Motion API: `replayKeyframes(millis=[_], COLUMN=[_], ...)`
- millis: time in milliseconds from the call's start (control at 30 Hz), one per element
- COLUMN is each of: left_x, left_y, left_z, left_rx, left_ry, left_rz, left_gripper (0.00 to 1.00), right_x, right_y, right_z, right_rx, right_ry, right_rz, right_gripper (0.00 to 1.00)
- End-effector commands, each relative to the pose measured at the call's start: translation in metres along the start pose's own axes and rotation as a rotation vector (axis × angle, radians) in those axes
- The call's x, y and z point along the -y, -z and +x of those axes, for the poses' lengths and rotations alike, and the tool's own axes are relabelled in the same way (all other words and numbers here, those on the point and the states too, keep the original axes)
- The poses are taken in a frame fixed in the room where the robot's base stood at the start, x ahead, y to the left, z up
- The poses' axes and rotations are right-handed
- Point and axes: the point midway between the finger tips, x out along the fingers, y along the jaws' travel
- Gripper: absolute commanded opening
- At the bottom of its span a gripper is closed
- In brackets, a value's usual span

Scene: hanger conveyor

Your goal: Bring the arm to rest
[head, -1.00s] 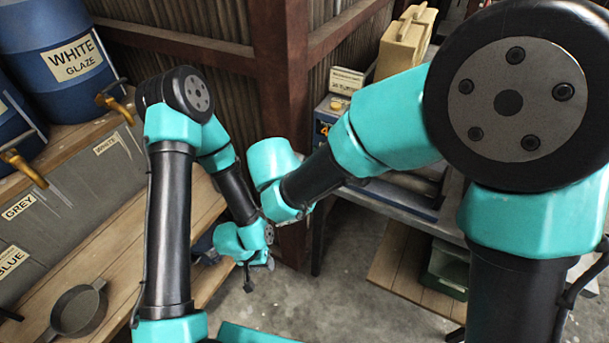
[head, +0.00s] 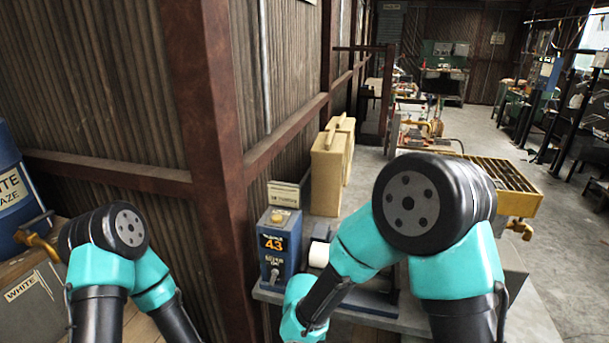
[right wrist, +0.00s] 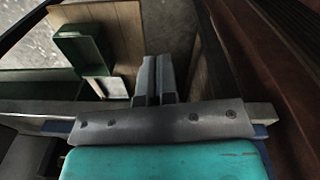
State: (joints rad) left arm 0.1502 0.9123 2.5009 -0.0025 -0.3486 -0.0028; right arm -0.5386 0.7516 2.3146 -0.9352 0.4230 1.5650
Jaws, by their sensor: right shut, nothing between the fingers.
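My right gripper (right wrist: 157,80) shows in the right wrist view, its two grey fingers side by side, shut and empty. It points toward the floor and a low wooden board, with nothing touching its fingertips. In the head view both of my arms show only their upper links; both grippers are below the picture edge. My left gripper is not in view.
A blue box marked 43 (head: 281,244) stands on the grey bench (head: 412,318) near the rusty post (head: 210,150). A tan case (head: 328,170) stands behind it. A green bin (right wrist: 80,50) sits on a wooden board (right wrist: 115,30). A blue drum (head: 15,190) is at far left.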

Motion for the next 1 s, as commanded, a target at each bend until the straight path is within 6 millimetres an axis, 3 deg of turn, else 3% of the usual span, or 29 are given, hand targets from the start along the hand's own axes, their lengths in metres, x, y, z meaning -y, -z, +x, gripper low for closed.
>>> replayKeyframes(millis=[33, 200, 500, 800, 1000], left_x=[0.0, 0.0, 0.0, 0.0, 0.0], left_y=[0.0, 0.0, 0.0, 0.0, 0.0], left_z=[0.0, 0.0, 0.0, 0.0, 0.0], left_rx=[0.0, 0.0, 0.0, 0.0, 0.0], left_ry=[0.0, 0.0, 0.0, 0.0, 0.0], left_rz=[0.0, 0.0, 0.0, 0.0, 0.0], left_gripper=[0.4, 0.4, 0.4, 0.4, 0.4], right_x=[-0.015, -0.055, -0.123, -0.196, -0.223], right_y=[-0.003, -0.015, -0.037, -0.065, -0.077], right_z=[0.015, 0.055, 0.111, 0.155, 0.168], right_rx=[0.05, 0.158, 0.174, 0.049, -0.002], right_ry=[0.027, 0.151, 0.353, 0.406, 0.378], right_rz=[0.001, -0.013, 0.011, 0.055, 0.059], right_gripper=[0.0, 0.0, 0.0, 0.0, 0.0])
